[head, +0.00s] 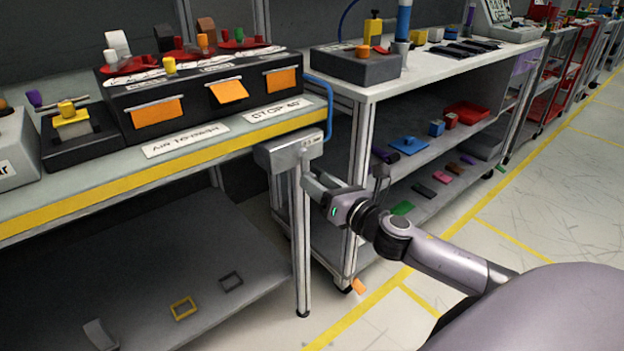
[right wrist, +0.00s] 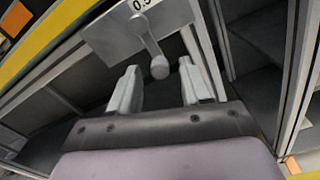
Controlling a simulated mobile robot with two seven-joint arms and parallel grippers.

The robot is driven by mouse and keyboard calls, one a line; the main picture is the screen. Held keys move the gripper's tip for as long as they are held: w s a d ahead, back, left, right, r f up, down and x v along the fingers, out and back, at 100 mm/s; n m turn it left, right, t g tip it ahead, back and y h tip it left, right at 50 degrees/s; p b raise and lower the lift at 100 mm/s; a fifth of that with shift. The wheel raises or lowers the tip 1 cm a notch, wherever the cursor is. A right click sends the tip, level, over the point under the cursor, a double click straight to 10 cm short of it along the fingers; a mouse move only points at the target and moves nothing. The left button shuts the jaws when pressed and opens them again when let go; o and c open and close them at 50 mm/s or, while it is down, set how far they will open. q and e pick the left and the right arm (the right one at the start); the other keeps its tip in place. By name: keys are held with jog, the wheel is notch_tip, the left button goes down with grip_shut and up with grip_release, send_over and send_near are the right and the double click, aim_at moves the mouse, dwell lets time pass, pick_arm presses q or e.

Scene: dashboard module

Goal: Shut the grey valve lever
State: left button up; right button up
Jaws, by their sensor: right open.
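The grey valve box (head: 285,151) is fixed at the front right corner of the workbench, and its plate (right wrist: 116,36) shows in the right wrist view. The grey valve lever (right wrist: 152,46) hangs down from the plate at a slight slant and ends in a round knob. My right gripper (head: 313,183) is just below and in front of the box. In the right wrist view its two fingers (right wrist: 159,72) are apart, with the knob showing between their tips. No finger clearly touches it. The head view shows the lever poorly. My left gripper is not in view.
A black panel (head: 200,95) with orange flaps stands on the yellow-edged workbench (head: 262,133). A blue hose (head: 329,105) runs close above the box. A white shelf rack (head: 355,180) stands right behind my right gripper. The floor (head: 530,190) to the right is clear.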

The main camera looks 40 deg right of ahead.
jog(key=shift+w+a, duration=0.15)
jog(key=shift+w, duration=1.2)
